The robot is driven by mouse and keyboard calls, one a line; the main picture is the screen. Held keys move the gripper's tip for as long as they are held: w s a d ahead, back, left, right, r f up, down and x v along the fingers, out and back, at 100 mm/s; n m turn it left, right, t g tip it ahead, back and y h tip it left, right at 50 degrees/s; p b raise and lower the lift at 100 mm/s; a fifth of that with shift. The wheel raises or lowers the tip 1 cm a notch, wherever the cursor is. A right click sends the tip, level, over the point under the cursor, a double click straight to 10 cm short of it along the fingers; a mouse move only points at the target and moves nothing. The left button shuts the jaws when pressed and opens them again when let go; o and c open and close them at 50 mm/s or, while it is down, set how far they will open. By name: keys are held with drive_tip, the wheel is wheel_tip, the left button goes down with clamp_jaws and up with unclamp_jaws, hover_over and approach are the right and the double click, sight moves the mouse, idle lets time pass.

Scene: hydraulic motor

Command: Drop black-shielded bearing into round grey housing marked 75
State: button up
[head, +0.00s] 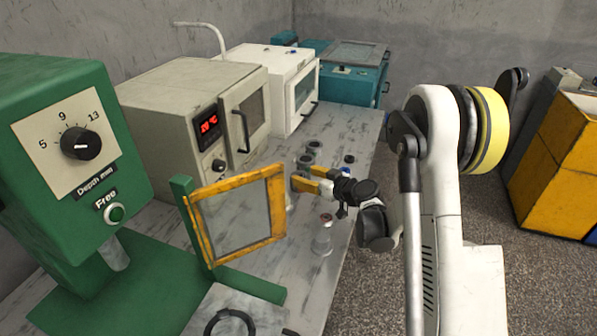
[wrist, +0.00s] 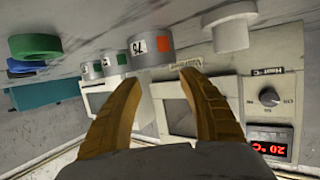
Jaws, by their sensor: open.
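In the wrist view, which is upside down, a round grey housing (wrist: 150,47) carries a label that appears to read 75 and an orange-red patch. It stands on the table just beyond my fingertips, apart from them. My gripper (wrist: 162,78) is open, with nothing between its two yellow-orange fingers. In the head view my gripper (head: 299,179) is low over the table, beside the yellow-framed screen. A small black round piece (head: 349,158) lies near the table's right edge; I cannot tell whether it is the black-shielded bearing. I see no bearing clearly in the wrist view.
Other grey housings (wrist: 114,63), a green ring (wrist: 35,47) and a white cylinder (wrist: 230,30) stand around. The green press (head: 75,170) and its yellow-framed guard (head: 281,203) are at left. Ovens (head: 165,110) line the wall. A pale cylinder (head: 322,240) stands nearer.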

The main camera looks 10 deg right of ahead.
drive_tip(key=r+p+v, duration=0.1)
drive_tip(key=p+v, duration=0.1)
drive_tip(key=v, duration=0.6)
wheel_tip(320, 180, up, 16)
drive_tip(key=w+d+m+t+h, duration=0.1)
drive_tip(key=w+m+t+h, duration=0.1)
drive_tip(key=t, duration=0.2)
drive_tip(key=s+d+r+m+t+h, duration=0.1)
drive_tip(key=s+d+r+m+h, duration=0.35)
drive_tip(key=r+h, duration=0.4)
drive_tip(key=s+a+f+g+y, duration=0.1)
drive_tip(key=s+a+f+g, duration=0.2)
drive_tip(key=s, duration=0.6)
drive_tip(key=s+a+f+n+g+y, duration=0.1)
drive_tip(key=s+a+f+g, duration=0.3)
drive_tip(key=s, duration=0.5)
drive_tip(key=s+a+f+g+y, duration=0.2)
drive_tip(key=s+a+f+g, duration=0.1)
drive_tip(key=s, duration=0.6)
wheel_tip(320, 180, down, 2)
drive_tip(key=shift+s+a+f+g, duration=0.1)
drive_tip(key=shift+s+a+g, duration=0.1)
drive_tip(key=shift+s+g, duration=0.25)
drive_tip(key=shift+w, duration=0.15)
